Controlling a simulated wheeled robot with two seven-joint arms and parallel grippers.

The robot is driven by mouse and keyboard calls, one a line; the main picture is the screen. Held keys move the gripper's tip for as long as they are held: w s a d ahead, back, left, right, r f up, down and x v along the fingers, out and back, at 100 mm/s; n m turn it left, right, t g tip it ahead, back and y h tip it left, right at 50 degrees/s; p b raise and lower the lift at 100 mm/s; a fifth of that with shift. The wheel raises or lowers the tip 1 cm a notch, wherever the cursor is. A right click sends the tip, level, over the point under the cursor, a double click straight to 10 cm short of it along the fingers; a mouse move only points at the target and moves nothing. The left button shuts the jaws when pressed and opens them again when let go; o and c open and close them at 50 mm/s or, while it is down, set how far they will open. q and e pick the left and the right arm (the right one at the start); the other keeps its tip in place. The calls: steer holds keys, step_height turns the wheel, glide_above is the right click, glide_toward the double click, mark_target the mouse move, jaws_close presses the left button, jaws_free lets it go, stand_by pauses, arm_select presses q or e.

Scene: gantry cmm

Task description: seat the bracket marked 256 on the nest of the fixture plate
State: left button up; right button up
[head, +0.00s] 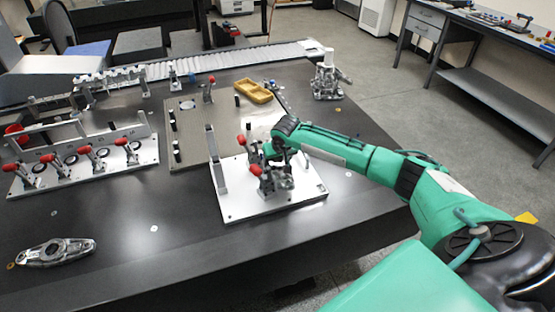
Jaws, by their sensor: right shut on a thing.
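The pale fixture plate (238,210) lies on the dark table near its right side, with an upright grey post and red-handled clamps (256,170). My right gripper (276,168) reaches down over this plate from the right, close beside the clamps. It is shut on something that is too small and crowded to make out. A grey metal part (283,182) shows at the gripper's lower end. No 256 marking is readable, and the nest is hidden. My left gripper is not in view.
A silver casting (56,252) lies at the table's front left. Another plate (84,166) with several red-handled clamps stands behind it. A grey-brown plate (189,128) with a yellow tray (254,91) and a metal assembly (327,78) are farther back. The front middle tabletop is clear.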

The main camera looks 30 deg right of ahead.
steer(key=shift+f+b, duration=0.3)
steer(key=shift+f, duration=0.8)
steer(key=o, duration=1.4)
steer(key=shift+o, duration=0.2)
steer(key=v, duration=1.4)
steer(key=shift+d, duration=0.1)
